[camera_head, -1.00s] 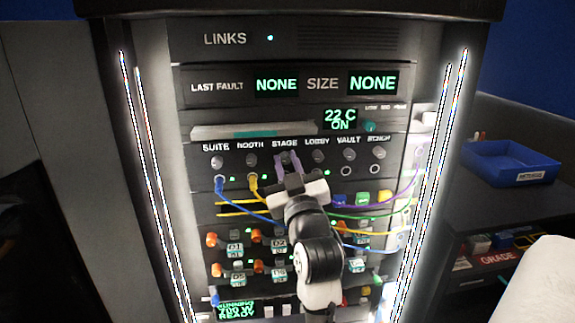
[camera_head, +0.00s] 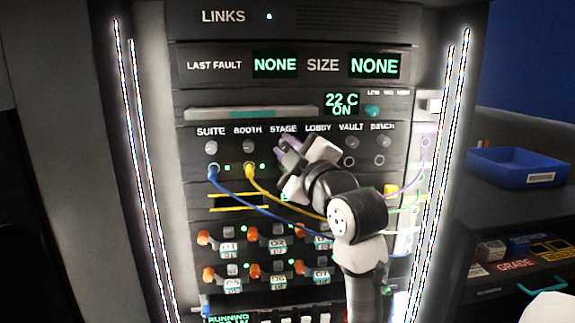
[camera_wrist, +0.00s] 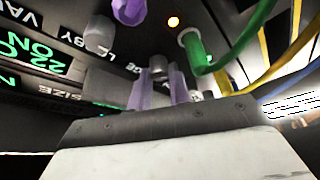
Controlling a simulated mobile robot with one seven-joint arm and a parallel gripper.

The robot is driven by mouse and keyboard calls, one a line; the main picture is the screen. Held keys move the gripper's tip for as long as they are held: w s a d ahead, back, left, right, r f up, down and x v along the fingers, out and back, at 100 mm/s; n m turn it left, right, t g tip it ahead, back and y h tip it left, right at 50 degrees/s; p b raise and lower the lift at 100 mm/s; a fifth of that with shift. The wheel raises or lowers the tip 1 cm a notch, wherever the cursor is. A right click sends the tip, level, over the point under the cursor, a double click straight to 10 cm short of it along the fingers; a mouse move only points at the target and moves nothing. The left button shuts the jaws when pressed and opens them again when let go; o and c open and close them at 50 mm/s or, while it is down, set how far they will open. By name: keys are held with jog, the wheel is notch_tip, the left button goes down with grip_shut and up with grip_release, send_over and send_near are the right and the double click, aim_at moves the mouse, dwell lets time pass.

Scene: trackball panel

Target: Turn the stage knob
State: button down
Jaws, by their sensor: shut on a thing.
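The rack panel has a row of grey knobs under the labels SUITE, BOOTH, STAGE, LOBBY, VAULT and BENCH. My gripper (camera_head: 287,150) reaches up to the place under STAGE, its purple fingers leaning to the left. The fingers cover the stage knob in the head view. In the wrist view, a grey knob (camera_wrist: 158,66) sits between the two purple fingers of my gripper (camera_wrist: 159,90), which are shut on it. How far the knob is turned cannot be read. The lobby knob is mostly hidden by my gripper.
A blue cable (camera_head: 225,191) and a yellow cable (camera_head: 262,187) hang from sockets left of my arm. Orange switches (camera_head: 204,237) line the lower rows. A green plug (camera_wrist: 192,47) is close to the fingers in the wrist view. A blue bin (camera_head: 513,168) stands at right.

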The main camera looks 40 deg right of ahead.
jog(key=n+g+y+b, duration=0.1)
jog(key=n, duration=0.4)
jog(key=n+g, duration=0.2)
jog(key=n, duration=0.2)
jog(key=shift+r, duration=0.15)
jog(key=shift+n, duration=0.3)
dwell(0.3)
jog(key=c, duration=1.3)
grip_release()
jog(key=shift+s, duration=0.15)
jog(key=s+a+r+b, duration=0.1)
jog(key=s+a+b, duration=0.1)
jog(key=s, duration=1.1)
jog(key=shift+s+a+r, duration=0.15)
jog(key=shift+r, duration=0.05)
